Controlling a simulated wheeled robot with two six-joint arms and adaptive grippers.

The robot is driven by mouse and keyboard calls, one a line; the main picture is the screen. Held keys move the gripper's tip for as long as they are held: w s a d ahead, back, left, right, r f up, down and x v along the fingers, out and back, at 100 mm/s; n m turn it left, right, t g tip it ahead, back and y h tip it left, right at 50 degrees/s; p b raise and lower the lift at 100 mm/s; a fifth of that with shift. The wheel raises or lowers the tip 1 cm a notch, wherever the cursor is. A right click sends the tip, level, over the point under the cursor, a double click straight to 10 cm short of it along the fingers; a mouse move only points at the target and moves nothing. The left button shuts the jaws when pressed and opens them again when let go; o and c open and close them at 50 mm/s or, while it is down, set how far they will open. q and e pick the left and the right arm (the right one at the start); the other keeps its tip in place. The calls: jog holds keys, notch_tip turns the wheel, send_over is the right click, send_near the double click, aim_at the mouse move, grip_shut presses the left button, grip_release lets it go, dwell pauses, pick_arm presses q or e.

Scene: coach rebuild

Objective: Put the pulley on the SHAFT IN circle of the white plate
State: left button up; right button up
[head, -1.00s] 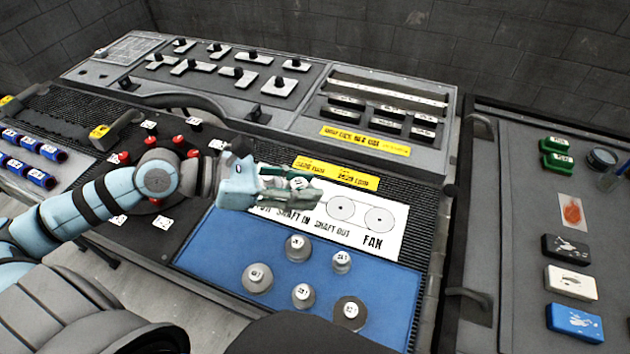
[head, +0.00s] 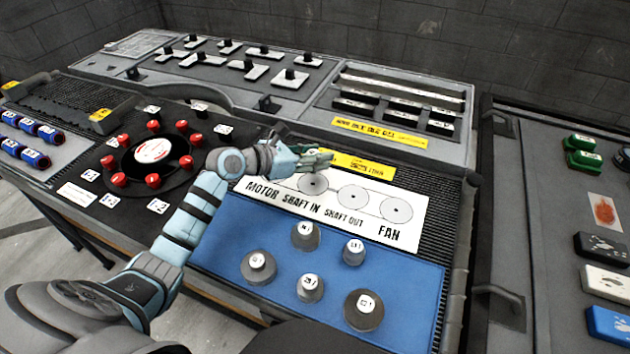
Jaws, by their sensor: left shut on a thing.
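The white plate (head: 418,206) lies beyond the blue mat, with the words MOTOR, SHAFT IN, SHAFT OUT and FAN. Its SHAFT IN circle (head: 313,184) is in view, grey and just in front of my left gripper's fingers. The SHAFT OUT circle (head: 353,198) and the FAN circle (head: 396,210) are bare. My left gripper (head: 318,159) is shut on the pulley, over the plate's back edge. The pulley is almost wholly hidden by the fingers; only a small pale label patch shows. The height above the plate is hard to judge. My right gripper is out of view.
Several grey pulleys stand on the blue mat (head: 225,232), including a large one (head: 364,310). A yellow label strip (head: 365,168) lies behind the plate. A round dial with red knobs (head: 152,150) is to the left. A raised panel (head: 393,98) stands behind.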

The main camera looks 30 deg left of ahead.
pick_arm(q)
jog(key=shift+s+d+f+b, duration=0.1)
jog(key=shift+s+f+b, duration=0.2)
jog(key=shift+s+f, duration=0.45)
jog(key=f, duration=0.1)
jog(key=f+b, duration=0.1)
jog(key=f, duration=0.1)
jog(key=shift+w+d+f, duration=0.1)
jog(key=shift+w+f, duration=0.1)
jog(key=shift+f, duration=0.1)
jog(key=shift+w+f, duration=0.15)
jog(key=shift+w, duration=0.05)
jog(key=o, duration=1.2)
jog(key=shift+s, duration=0.1)
jog(key=shift+o, duration=0.2)
jog(key=shift+r, duration=0.2)
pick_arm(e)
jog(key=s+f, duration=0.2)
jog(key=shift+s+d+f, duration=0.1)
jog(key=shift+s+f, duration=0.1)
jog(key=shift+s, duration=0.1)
